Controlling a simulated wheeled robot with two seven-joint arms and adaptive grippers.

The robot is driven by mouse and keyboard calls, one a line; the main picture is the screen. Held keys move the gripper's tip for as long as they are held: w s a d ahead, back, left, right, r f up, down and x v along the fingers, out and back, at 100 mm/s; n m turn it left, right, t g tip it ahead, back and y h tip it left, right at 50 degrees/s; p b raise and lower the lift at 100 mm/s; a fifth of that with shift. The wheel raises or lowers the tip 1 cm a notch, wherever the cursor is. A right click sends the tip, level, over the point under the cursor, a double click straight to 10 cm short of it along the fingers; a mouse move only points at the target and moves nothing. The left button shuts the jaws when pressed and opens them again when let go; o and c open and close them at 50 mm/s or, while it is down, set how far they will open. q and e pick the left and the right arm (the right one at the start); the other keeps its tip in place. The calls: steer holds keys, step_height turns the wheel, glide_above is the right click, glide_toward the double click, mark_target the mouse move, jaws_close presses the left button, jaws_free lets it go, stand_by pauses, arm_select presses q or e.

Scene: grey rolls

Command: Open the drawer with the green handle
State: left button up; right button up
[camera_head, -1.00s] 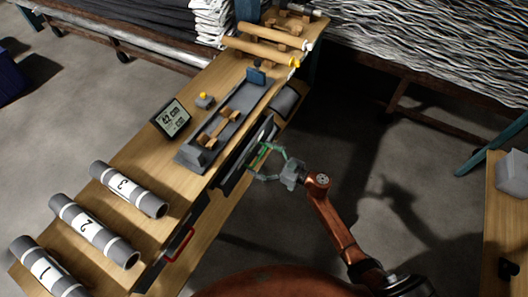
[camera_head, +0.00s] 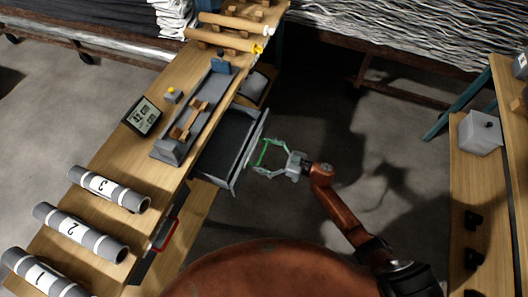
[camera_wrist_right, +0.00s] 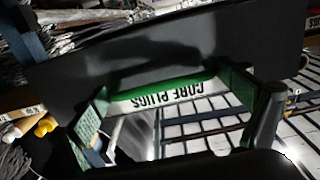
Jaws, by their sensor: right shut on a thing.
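The drawer (camera_head: 228,148) with the green handle stands pulled out from the side of the wooden bench; its dark interior looks empty from above. The green handle (camera_head: 264,152) is on its front panel, and in the right wrist view the handle (camera_wrist_right: 165,96) carries the words "CORE PLUGS". My right gripper (camera_head: 268,157) reaches in from the right and is shut on the handle, one finger at each end of it. In the right wrist view the fingers (camera_wrist_right: 175,115) flank the handle. My left gripper is not in view.
A second drawer with a red handle (camera_head: 166,234) is lower on the bench. Grey rolls numbered 1 (camera_head: 42,274), 2 (camera_head: 80,232) and 3 (camera_head: 107,189) lie on the bench (camera_head: 150,172), near a small display (camera_head: 142,116). Open floor lies to the right, before another table (camera_head: 480,165).

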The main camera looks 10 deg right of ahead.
steer(key=shift+d, duration=0.1)
steer(key=o, duration=1.4)
steer(key=v, duration=1.2)
